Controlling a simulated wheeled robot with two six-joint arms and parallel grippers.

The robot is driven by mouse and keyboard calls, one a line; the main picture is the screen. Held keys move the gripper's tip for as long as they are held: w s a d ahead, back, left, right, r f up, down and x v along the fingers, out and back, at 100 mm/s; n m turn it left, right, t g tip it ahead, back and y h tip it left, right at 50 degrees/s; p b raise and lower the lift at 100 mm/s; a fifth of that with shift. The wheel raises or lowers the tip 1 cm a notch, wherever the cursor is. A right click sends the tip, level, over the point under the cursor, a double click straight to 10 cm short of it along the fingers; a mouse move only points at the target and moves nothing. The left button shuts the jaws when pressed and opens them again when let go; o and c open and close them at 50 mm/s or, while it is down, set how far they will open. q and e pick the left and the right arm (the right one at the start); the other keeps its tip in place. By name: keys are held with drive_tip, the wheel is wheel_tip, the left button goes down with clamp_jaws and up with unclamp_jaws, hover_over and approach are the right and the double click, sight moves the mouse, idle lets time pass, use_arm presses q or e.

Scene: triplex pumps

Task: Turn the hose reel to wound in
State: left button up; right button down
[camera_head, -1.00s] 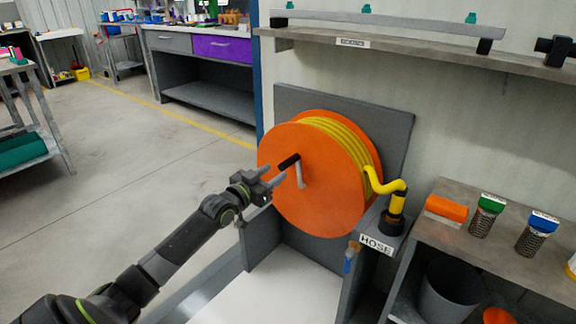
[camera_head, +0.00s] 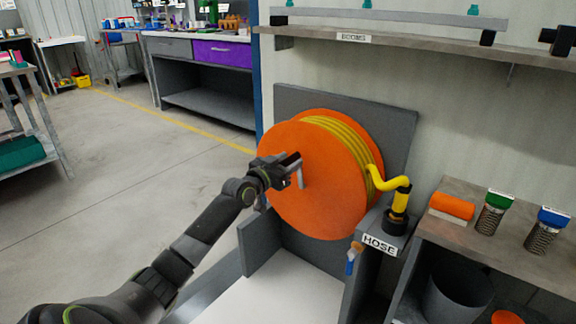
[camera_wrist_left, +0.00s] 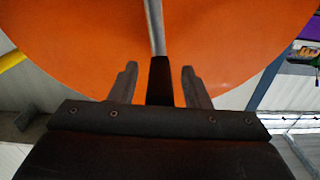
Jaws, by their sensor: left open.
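The hose reel (camera_head: 315,205) is a large orange disc drum with yellow hose (camera_head: 347,140) wound on it, mounted against a grey back panel. A crank stands out from its near face, with a grey metal arm (camera_head: 300,178) and a dark handle. The wrist view also shows the orange disc (camera_wrist_left: 225,40), the crank arm (camera_wrist_left: 155,25) and the black handle (camera_wrist_left: 160,80). My left gripper (camera_head: 284,168) is at the handle. In the wrist view its open fingers (camera_wrist_left: 160,85) stand on either side of the handle, with gaps showing on both sides. My right gripper is not in view.
A yellow hose end (camera_head: 399,202) sits in a black holder by the HOSE label (camera_head: 380,245). A side bench (camera_head: 465,212) at right holds an orange block and green-topped and blue-topped springs. A shelf (camera_head: 400,47) runs above. Open floor lies at left.

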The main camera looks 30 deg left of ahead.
use_arm(q)
clamp_jaws()
idle(0.3)
drive_tip(key=shift+d, duration=0.1)
drive_tip(key=shift+d+m, duration=0.8)
drive_tip(key=shift+m, duration=0.2)
unclamp_jaws()
drive_tip(key=shift+d, duration=0.1)
